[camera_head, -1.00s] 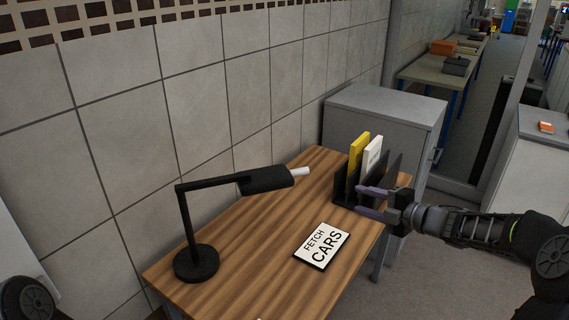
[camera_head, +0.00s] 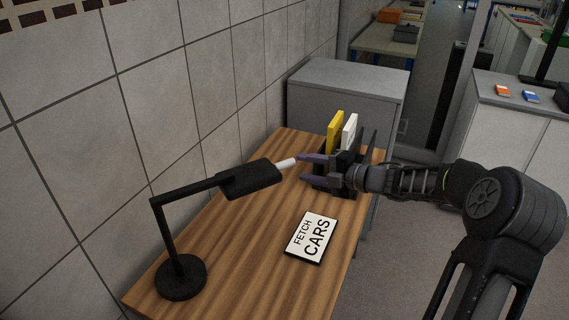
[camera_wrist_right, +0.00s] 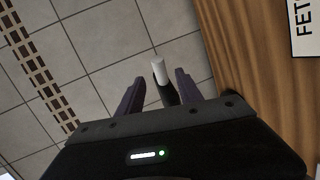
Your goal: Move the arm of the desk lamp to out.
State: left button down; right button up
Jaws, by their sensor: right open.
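The black desk lamp (camera_head: 168,240) stands on the wooden desk, with a round base, an upright post and an arm (camera_head: 192,191) reaching right to a flat black head (camera_head: 250,180). A white handle (camera_head: 287,163) sticks out of the head's far end. My right gripper (camera_head: 302,168) is open, its purple fingers pointing left at the handle's tip. In the right wrist view, the white handle (camera_wrist_right: 158,70) appears between the two open fingers (camera_wrist_right: 158,92); I cannot tell whether it touches either one. My left gripper is not in view.
A black file rack with a yellow book (camera_head: 335,131) and a white book (camera_head: 349,132) stands behind my right gripper. A "FETCH CARS" sign (camera_head: 311,238) lies on the desk (camera_head: 230,260). The tiled wall (camera_head: 180,110) is behind the lamp, and a grey cabinet (camera_head: 345,85) stands beyond the desk.

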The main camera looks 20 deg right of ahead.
aim_at(290, 164)
jog(key=p+x, duration=0.2)
jog(key=x, duration=0.4)
jog(key=shift+w+a, duration=0.2)
jog(key=shift+w, duration=0.15)
jog(key=shift+w+a+f, duration=0.15)
jog(key=shift+w, duration=0.15)
jog(key=shift+c, duration=0.3)
grip_shut()
dwell(0.5)
